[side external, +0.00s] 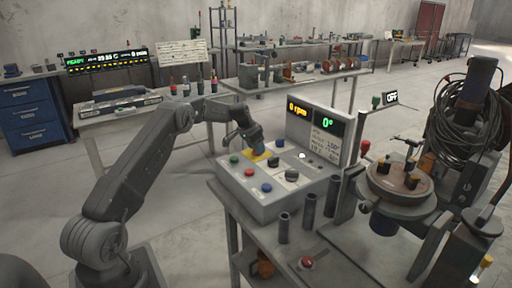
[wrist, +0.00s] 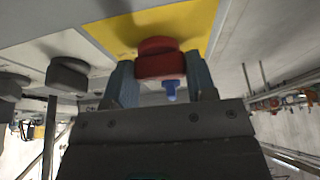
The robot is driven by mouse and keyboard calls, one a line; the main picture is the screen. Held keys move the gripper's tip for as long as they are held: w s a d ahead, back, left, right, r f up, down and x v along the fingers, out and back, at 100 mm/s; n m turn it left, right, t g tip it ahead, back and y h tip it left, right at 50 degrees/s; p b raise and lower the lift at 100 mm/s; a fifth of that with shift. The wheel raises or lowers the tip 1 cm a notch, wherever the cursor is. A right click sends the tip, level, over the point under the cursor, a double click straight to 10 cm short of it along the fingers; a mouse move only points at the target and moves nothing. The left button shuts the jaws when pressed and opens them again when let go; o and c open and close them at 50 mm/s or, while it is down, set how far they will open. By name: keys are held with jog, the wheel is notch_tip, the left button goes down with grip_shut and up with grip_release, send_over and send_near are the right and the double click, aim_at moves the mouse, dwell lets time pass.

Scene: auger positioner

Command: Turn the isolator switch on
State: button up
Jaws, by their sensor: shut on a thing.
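The isolator switch shows in the wrist view as a red knob (wrist: 158,62) on a yellow plate (wrist: 190,22). My gripper (wrist: 160,82) has one finger on each side of the knob and is shut on it. A small blue tip (wrist: 171,92) shows just below the knob. In the side external view my gripper (side external: 258,148) reaches down to the yellow plate (side external: 262,157) on the sloped grey control box (side external: 268,200). There the gripper hides the red knob. A small sign (side external: 391,98) behind the box reads OFF.
The box also carries a black knob (side external: 292,175), a green button (side external: 234,159), a red button (side external: 249,172) and a blue button (side external: 267,187). Its display panel (side external: 318,133) reads 0 rpm and 0°. A round turntable (side external: 400,190) stands to the right.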

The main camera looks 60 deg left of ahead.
jog(key=o, duration=0.9)
jog(key=v, duration=1.4)
jog(key=shift+f, duration=0.1)
